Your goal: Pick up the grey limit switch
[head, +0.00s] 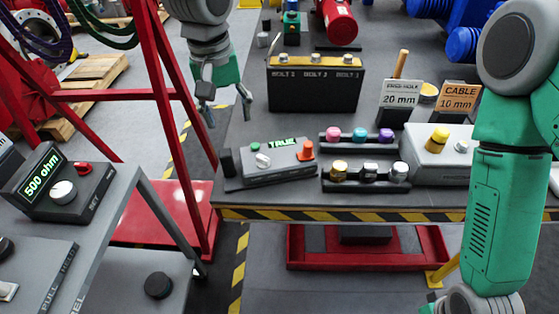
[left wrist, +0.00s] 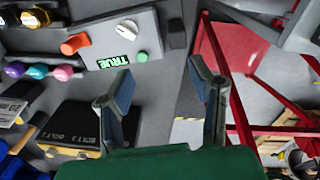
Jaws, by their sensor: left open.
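No part is clearly marked as the grey limit switch. The likeliest is the grey control box (head: 275,172) with a green "TRUE" display, a white knob, a green button and an orange piece. It lies near the table's front edge and also shows at the top of the left wrist view (left wrist: 112,38). A small dark block (head: 228,162) stands at its left end. My left gripper (head: 228,118) is open and empty, above the table's left edge, behind and left of the box. Its spread fingers also show in the left wrist view (left wrist: 162,88).
A black bolt box (head: 316,90) stands behind the control box. Coloured knobs (head: 360,135) and a grey-white box (head: 432,158) are to its right. A red frame (head: 165,90) rises on the left, beside a "500 ohm" console (head: 65,195). Bare tabletop lies before the bolt box.

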